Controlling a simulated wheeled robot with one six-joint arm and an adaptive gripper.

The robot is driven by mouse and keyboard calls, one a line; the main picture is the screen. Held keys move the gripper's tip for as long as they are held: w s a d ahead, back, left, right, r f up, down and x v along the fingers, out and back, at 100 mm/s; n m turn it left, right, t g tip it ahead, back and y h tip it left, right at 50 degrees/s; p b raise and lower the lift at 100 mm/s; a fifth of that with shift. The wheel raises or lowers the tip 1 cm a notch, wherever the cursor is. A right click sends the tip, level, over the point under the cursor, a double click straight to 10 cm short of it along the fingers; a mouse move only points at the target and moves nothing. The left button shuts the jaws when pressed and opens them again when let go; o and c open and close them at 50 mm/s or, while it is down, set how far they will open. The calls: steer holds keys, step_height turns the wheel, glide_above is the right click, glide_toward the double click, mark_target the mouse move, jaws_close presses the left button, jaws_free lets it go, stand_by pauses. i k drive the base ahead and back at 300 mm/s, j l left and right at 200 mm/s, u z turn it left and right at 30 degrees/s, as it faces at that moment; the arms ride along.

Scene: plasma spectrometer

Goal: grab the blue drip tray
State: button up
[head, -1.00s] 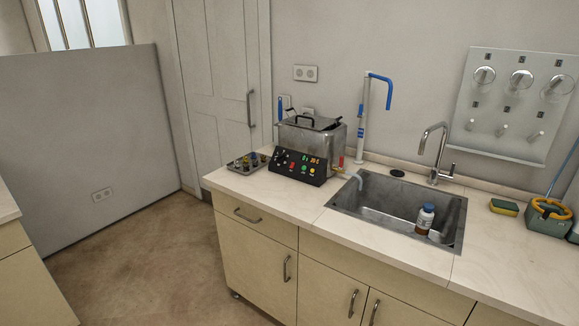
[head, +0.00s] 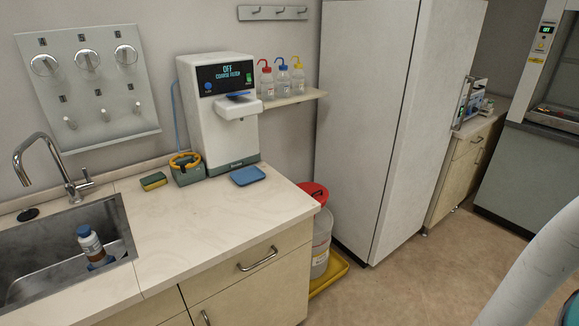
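The blue drip tray (head: 248,175) is a small, shallow, rounded rectangular tray. It lies flat on the pale countertop (head: 200,222), in front of the white dispenser machine (head: 217,110), whose display reads OFF. The tray looks empty and nothing covers it. My gripper is not in view. A pale curved part at the lower right edge looks like my own arm.
A sponge (head: 153,181) and a green-grey holder with a yellow ring (head: 186,168) stand left of the tray. The sink (head: 65,250) holds a bottle (head: 90,243). Wash bottles stand on a shelf (head: 292,100). Open floor lies right.

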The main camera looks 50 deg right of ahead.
mark_target(252, 174)
steer(key=l+z, duration=0.15)
steer(key=z, duration=0.6)
steer(key=i, duration=0.15)
steer(key=u, duration=0.05)
